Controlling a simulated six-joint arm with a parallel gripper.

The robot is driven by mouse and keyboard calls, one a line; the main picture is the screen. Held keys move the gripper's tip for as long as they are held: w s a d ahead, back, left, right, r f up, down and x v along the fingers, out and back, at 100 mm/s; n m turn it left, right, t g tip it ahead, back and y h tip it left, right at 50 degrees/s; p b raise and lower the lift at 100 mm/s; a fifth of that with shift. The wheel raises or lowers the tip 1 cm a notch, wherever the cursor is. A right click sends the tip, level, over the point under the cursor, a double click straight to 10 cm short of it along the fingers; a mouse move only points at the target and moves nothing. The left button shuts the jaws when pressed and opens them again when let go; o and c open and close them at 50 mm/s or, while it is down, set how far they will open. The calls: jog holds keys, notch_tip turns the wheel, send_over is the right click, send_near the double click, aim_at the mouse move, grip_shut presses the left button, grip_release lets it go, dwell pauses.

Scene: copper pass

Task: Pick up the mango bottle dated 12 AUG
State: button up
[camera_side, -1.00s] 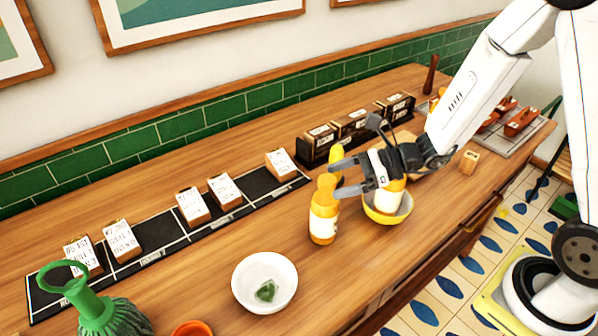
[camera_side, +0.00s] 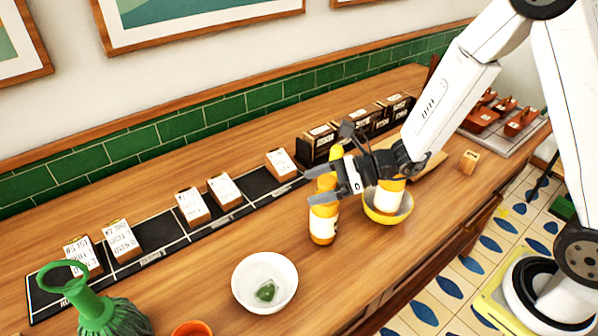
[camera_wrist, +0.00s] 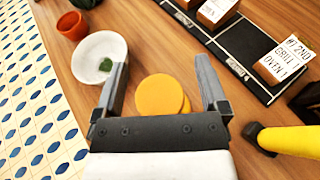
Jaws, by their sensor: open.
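An orange bottle with a pale label (camera_side: 323,226) stands upright on the wooden counter; no date can be read on it. My gripper (camera_side: 319,185) is open, with its fingers around the upper part of this bottle in the side view. In the wrist view, the round orange cap (camera_wrist: 158,94) lies between the open fingers (camera_wrist: 162,80), with a gap on each side. A second orange bottle with a pale label (camera_side: 388,197) shows at the yellow bowl (camera_side: 392,217), partly hidden by my gripper.
A white bowl (camera_side: 265,282) holding something green stands left of the bottle. A yellow object (camera_wrist: 288,140) lies close to my right finger in the wrist view. Behind is a black strip (camera_side: 256,188) with labelled blocks. A green vase (camera_side: 100,308) stands at front left.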

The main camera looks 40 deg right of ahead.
grip_shut()
dwell(1.4)
